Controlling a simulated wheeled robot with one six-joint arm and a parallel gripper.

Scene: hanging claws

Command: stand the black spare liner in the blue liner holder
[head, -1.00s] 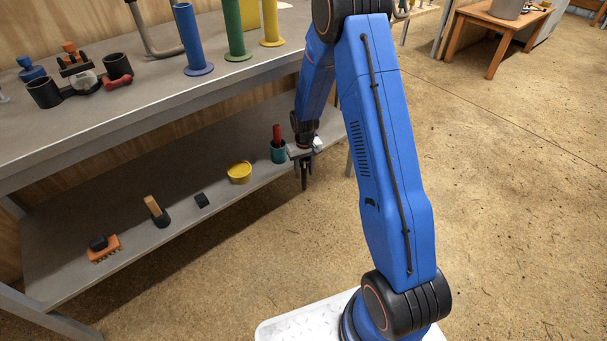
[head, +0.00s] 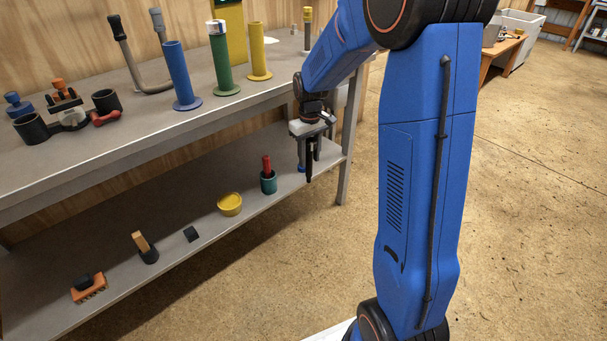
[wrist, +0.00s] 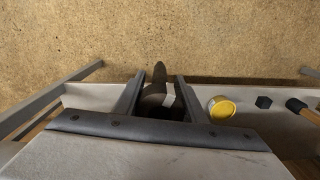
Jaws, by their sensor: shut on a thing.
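My gripper (head: 309,142) is shut on a slim black liner (head: 309,170) that hangs point down in front of the bench's right end. In the wrist view, a dark tapered piece of the liner (wrist: 159,75) shows between the two fingers; the rest is hidden. The blue liner holder (head: 179,75) is a tall upright tube on a round foot, standing on the bench top, left of and apart from my gripper. Its inside cannot be seen.
A green tube (head: 223,62) with a pale top and a yellow tube (head: 258,52) stand right of the blue one. Open floor lies right.

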